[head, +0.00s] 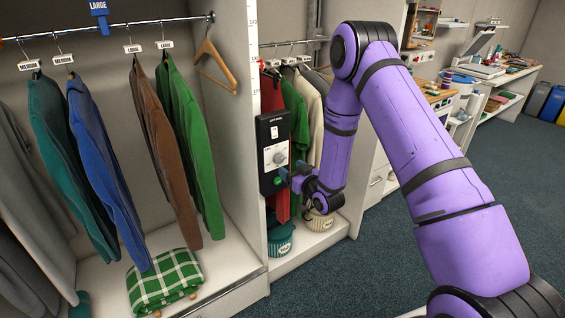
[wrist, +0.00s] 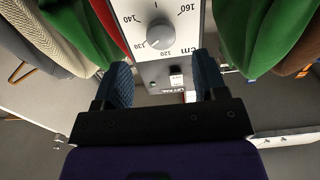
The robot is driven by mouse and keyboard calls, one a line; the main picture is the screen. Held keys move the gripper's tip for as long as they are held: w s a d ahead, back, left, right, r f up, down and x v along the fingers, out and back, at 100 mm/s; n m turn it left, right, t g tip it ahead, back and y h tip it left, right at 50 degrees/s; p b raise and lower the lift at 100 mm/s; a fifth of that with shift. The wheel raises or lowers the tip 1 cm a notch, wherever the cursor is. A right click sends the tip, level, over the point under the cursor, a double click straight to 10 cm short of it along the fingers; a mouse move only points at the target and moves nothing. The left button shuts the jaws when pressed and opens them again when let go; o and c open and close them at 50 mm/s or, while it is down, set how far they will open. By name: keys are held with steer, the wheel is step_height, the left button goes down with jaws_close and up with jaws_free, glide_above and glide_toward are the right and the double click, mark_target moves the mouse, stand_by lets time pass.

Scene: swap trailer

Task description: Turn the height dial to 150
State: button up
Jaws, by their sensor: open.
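The height dial (head: 279,157) is a round grey knob on a white plate, set in a dark upright control box (head: 267,131) on the divider's front edge. In the wrist view the dial (wrist: 160,33) lies beyond the fingertips, near the top centre. Its scale shows 120, 140, 160 and cm. Its white pointer line is aimed down and left in that view, between 120 and 140. My gripper (head: 290,178) is close to the box, just below the dial. In the wrist view my gripper (wrist: 163,75) is open, with two blue ribbed fingers apart and nothing between them.
Hanging clothes flank the box: a green jacket (head: 187,135) on the left and a red garment (head: 271,100) behind it. A folded green checked blanket (head: 165,280) lies at lower left. Baskets, one teal (head: 280,238), stand below the box. Open carpet (head: 390,240) lies to the right.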

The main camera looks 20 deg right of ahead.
mark_target(281, 160)
steer(key=shift+x, duration=3.05)
steer(key=c, duration=0.9)
